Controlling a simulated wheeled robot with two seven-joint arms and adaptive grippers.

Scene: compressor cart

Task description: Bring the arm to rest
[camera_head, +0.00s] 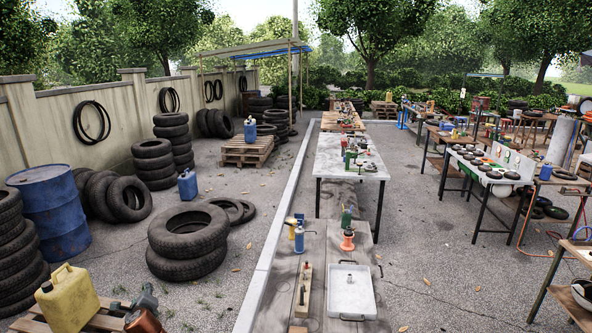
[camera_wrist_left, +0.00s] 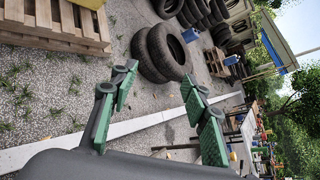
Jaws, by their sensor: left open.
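My left gripper (camera_wrist_left: 158,76) shows in the left wrist view with its two dark fingers and green pads spread apart. Nothing is between the fingers; beyond them are the ground and stacked tyres (camera_wrist_left: 160,50). The gripper does not show clearly in the head view. My right gripper is in neither view.
A wooden bench (camera_head: 262,312) at bottom centre bears a white tray (camera_head: 351,290), a blue bottle (camera_head: 299,238) and an orange-based item (camera_head: 348,240). Tyres (camera_head: 187,242), a blue barrel (camera_head: 52,210) and a yellow jug (camera_head: 68,298) stand left. Paving right of the bench is mostly clear.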

